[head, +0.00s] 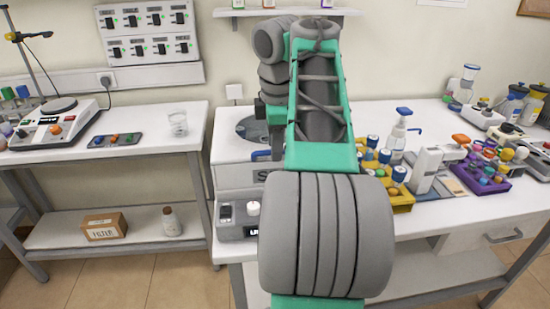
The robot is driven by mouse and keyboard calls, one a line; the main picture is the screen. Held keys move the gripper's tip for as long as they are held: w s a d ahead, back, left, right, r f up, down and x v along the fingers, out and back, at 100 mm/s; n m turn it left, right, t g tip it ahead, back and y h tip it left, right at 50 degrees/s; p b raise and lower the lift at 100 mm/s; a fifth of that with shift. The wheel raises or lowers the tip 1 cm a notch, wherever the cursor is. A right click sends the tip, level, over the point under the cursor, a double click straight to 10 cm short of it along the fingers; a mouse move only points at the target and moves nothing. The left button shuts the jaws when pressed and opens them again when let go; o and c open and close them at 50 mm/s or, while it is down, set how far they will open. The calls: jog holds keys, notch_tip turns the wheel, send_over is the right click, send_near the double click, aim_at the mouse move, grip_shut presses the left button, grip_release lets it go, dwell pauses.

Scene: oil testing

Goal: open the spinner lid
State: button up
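The spinner (231,174) is a white box on the bench, just left of my arm, with a label starting with "S" on its front. A round grey-blue part (246,125) shows on its top. My arm hides its right side, and I cannot tell whether the lid is raised. My gripper (266,146) is mostly hidden behind my arm, over or beside the right part of the spinner top. I cannot see both fingers, whether they touch the lid, or whether they hold anything.
A small grey device (233,222) sits in front of the spinner. To the right of my arm stand a yellow rack (402,199) with blue-capped vials, a pump bottle (397,140) and a white device (426,170). A hot plate (55,122) stands on the left bench.

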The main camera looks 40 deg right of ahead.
grip_shut()
dwell(0.4)
dwell(1.1)
